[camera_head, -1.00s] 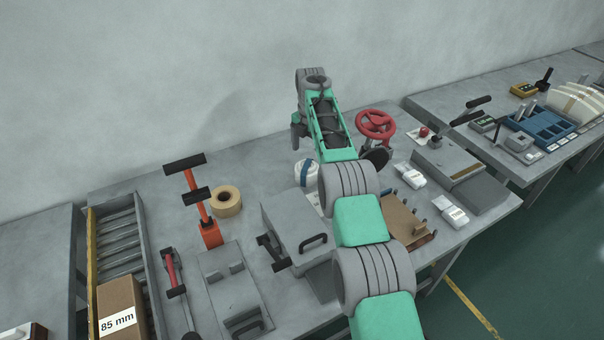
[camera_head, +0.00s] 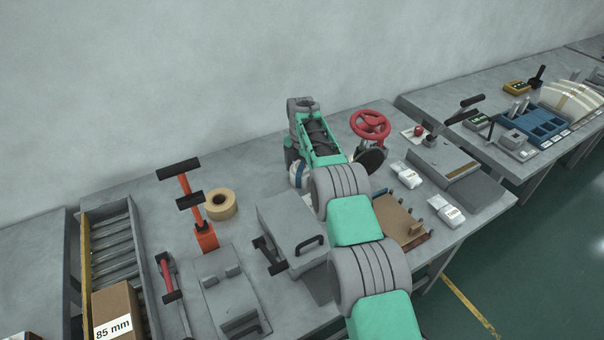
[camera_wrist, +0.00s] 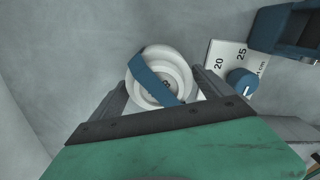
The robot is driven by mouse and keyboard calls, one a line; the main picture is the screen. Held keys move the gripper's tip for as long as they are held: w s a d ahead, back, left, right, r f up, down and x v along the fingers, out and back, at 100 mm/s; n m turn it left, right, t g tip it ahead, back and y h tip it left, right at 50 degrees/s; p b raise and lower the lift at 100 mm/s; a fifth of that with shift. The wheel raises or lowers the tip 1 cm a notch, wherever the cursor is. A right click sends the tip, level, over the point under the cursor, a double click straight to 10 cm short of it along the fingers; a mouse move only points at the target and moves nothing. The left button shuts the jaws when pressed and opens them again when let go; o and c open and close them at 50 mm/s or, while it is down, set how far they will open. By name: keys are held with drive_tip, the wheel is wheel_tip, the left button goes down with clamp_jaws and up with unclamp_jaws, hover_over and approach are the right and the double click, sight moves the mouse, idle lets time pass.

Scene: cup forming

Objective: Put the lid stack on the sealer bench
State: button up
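The lid stack (camera_wrist: 166,84) is a round pile of white lids with a blue band across it, seen from above in the wrist view. In the head view the lid stack (camera_head: 297,176) shows partly behind my arm, on the middle grey bench (camera_head: 150,190). My gripper (camera_wrist: 161,82) is open, with one finger on each side of the stack; contact is not clear. In the head view my gripper (camera_head: 292,160) is pointed down at the stack, its fingers mostly hidden. I cannot tell which bench is the sealer bench.
A grey lidded box (camera_head: 290,230), tape roll (camera_head: 221,204) and orange lever tool (camera_head: 204,236) stand left of my arm. A red handwheel (camera_head: 370,125) stands to the right. A marked card (camera_wrist: 228,62) with a blue knob (camera_wrist: 241,82) lies beside the stack.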

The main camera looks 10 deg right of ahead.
drive_tip(key=c, duration=1.3)
